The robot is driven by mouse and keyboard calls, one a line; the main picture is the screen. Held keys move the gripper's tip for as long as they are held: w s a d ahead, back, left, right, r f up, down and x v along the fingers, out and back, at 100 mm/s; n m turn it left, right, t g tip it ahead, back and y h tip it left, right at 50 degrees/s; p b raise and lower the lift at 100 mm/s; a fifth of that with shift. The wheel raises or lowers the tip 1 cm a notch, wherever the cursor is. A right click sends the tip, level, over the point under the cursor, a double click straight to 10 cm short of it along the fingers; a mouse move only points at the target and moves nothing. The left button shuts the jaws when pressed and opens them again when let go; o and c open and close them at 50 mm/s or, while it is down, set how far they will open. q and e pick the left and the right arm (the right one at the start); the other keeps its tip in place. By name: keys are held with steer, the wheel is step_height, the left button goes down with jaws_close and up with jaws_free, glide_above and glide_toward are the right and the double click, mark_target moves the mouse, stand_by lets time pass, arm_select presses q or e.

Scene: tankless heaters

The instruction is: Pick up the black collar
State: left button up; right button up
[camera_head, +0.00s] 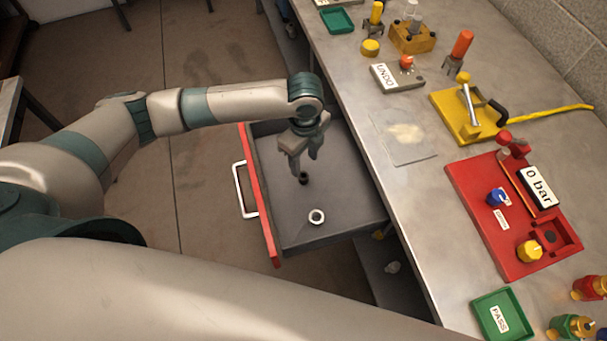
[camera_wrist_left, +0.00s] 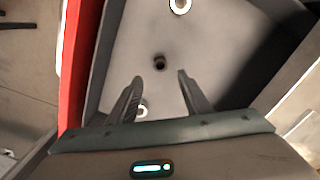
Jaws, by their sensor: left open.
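The black collar (camera_head: 304,179) is a small dark ring on the grey floor of the open drawer. It also shows in the left wrist view (camera_wrist_left: 160,63), just beyond and between the fingertips. My left gripper (camera_head: 305,165) points down into the drawer above the collar, with its fingers apart and nothing between them. In the left wrist view, the gripper (camera_wrist_left: 160,76) shows both fingers spread. The exact gap between fingertips and collar is hard to tell. My right gripper is not in view.
A silver ring (camera_head: 316,216) lies nearer in the drawer (camera_head: 345,225); a second pale ring (camera_wrist_left: 141,111) shows beside the left finger. The drawer has a red front and white handle (camera_head: 243,190). The bench holds a red panel (camera_head: 480,205), yellow fixture (camera_head: 448,104) and green tray (camera_head: 485,312).

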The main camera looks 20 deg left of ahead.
mark_target(303, 175)
arm_select(q)
steer(key=shift+f, duration=1.25)
steer(key=shift+f, duration=0.1)
steer(key=shift+w+a+f+p, duration=0.1)
steer(key=shift+a+f+p, duration=0.05)
steer(key=shift+f+p, duration=0.55)
steer(key=shift+w+a+f+p, duration=0.1)
steer(key=shift+f+p, duration=0.5)
steer(key=shift+f, duration=1.2)
jaws_close()
steer(key=shift+r, duration=0.15)
